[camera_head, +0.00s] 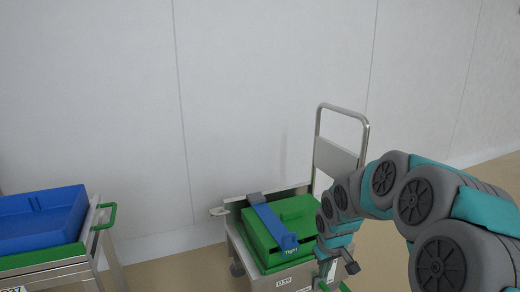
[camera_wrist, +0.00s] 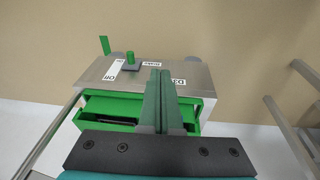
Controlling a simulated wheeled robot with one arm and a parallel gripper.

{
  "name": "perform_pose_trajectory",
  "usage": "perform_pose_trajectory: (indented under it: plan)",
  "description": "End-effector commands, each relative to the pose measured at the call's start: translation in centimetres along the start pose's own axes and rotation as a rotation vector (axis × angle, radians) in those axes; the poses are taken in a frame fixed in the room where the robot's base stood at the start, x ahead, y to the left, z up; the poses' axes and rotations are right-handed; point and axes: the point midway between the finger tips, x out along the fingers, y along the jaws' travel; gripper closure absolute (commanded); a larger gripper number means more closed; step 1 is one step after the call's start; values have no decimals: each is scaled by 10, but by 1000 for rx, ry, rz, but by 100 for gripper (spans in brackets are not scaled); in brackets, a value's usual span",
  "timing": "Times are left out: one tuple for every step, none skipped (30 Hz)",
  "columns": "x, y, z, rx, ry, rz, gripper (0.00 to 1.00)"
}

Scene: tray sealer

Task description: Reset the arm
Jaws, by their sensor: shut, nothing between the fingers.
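My arm reaches in from the right in the head view and bends down at the front right corner of the tray sealer (camera_head: 233,240). In the wrist view my gripper (camera_wrist: 160,76) has its two greenish fingers together, with nothing seen between them. The fingers point at the steel front of the sealer, seen there with labels and a green knob (camera_wrist: 131,63). In the head view the sealer has a green top (camera_head: 298,208) with a blue bar (camera_head: 269,221) across it. In the wrist view a green drawer (camera_wrist: 98,105) is below the fingers, partly hidden by them, with a dark item inside.
A blue tray (camera_head: 40,235) sits on a steel cart with a green handle (camera_head: 104,217) at the left. A tubular metal frame (camera_head: 341,109) rises behind the sealer. A pale wall stands behind. Open floor shows between cart and sealer.

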Motion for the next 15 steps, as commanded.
perform_pose_trajectory:
  plan:
    - [-25, -8, 13, 8, -15, -4, 100]
    - [-35, -13, 21, 13, -25, -7, 100]
    - [-48, -19, 33, 21, -43, -11, 100]
    - [-57, -24, 43, 28, -56, -14, 100]
    - [-67, -29, 52, 37, -68, -17, 100]
    - [-79, -34, 64, 47, -85, -20, 100]
    - [-88, -39, 74, 55, -97, -22, 100]
    - [-96, -43, 84, 63, -109, -23, 100]
    - [-107, -49, 98, 74, -129, -26, 100]
    - [-115, -54, 109, 83, -144, -29, 100]
    - [-124, -58, 119, 93, -154, -30, 100]
    - [-134, -63, 132, 108, -169, -32, 100]
    - [-141, -67, 143, 118, -184, -33, 100]
    - [-149, -72, 155, 129, -199, -35, 100]
    - [-158, -77, 169, 144, -218, -37, 100]
